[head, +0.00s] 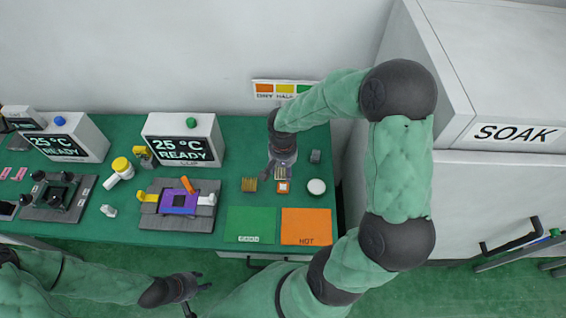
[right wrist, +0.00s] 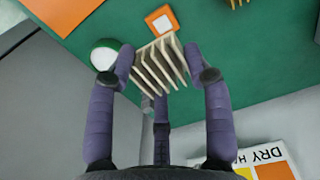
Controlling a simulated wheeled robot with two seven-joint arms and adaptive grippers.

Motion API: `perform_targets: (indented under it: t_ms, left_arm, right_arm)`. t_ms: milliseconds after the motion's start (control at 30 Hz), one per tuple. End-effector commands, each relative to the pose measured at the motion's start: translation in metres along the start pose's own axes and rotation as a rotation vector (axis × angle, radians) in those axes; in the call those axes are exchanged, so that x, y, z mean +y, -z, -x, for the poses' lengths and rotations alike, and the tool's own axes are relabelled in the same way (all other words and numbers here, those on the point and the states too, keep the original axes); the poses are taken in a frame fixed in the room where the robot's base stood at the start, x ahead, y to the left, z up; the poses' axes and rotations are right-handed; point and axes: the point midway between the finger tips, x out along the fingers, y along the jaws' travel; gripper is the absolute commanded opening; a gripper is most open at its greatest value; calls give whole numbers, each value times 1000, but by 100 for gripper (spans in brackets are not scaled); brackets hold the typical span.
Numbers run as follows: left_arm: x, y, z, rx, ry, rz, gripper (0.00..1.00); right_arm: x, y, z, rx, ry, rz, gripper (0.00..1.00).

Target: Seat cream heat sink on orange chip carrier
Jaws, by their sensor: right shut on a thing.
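The cream heat sink (right wrist: 160,63), with several thin fins, is held between the fingers of my right gripper (right wrist: 160,70) in the right wrist view. In the head view my right gripper (head: 279,170) is just behind the orange chip carrier, with the cream heat sink (head: 280,173) partly hidden below it. The orange chip carrier (head: 283,187) is a small orange square with a pale centre on the green table. My left gripper (head: 190,288) is open and empty, off the table's front edge.
A gold finned block (head: 249,184) lies left of the carrier, and a round white-topped pot (head: 317,187) right of it. A small grey block (head: 315,156) sits behind. Green (head: 250,225) and orange (head: 306,226) mats lie in front. A purple board fixture (head: 180,202) stands left.

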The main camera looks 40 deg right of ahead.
Motion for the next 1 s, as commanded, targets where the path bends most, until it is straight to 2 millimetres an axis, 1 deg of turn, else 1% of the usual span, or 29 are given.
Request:
perform_targets:
  t_ms: [33,100,300,500,767,1000]
  left_arm:
    - [5,0,14,0,0,0,40]
    - [8,-1,24,1,0,0,40]
    - [14,-1,40,1,0,0,40]
    - [15,-2,43,0,0,0,40]
    - [15,-2,42,0,0,0,40]
    - [12,-1,35,0,0,0,40]
  right_arm:
    - [1,1,1,-6,-4,1,13]
    - [1,3,-5,-5,-3,5,13]
    - [1,4,-20,-7,5,12,13]
    - [0,4,-27,-7,11,15,13]
    - [0,4,-27,-6,11,15,13]
    - [0,5,-28,-5,13,13,13]
